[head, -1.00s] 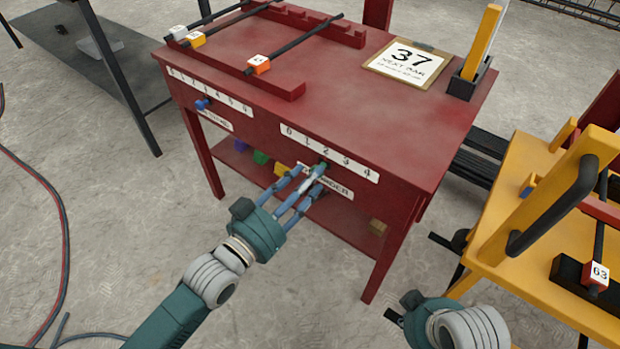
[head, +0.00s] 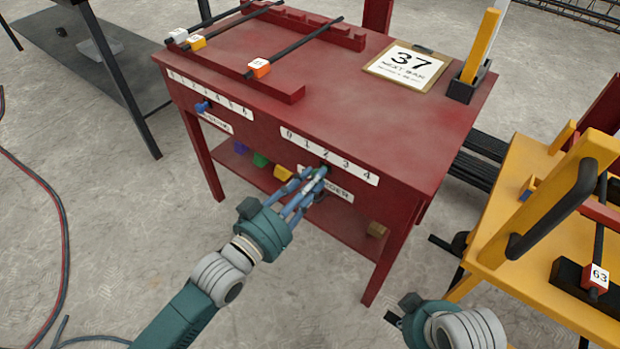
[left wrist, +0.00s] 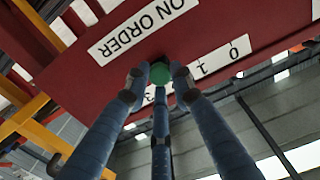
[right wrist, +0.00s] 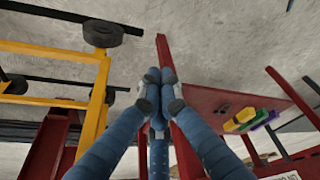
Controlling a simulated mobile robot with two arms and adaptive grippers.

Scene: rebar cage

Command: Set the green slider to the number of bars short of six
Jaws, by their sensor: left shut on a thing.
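The green slider (left wrist: 160,72) is a round knob on the red table's front, by the "ON ORDER" label (left wrist: 140,28). In the head view it sits about under the 2 of the 0-to-4 scale (head: 345,164), mostly covered by fingers. My left gripper (head: 316,178) is shut on the slider, its fingers around it. Three dark bars with white, yellow and orange tags (head: 259,67) lie on the red rack (head: 270,87) on the table. My right gripper (right wrist: 160,85) is shut and empty, away from the slider.
A blue knob (head: 202,107) sits on another scale at the left. A "37 NEXT BAR" clipboard (head: 408,66) lies on the red table (head: 400,125). Colored blocks (head: 260,159) rest on its lower shelf. A yellow stand (head: 500,265) is at the right.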

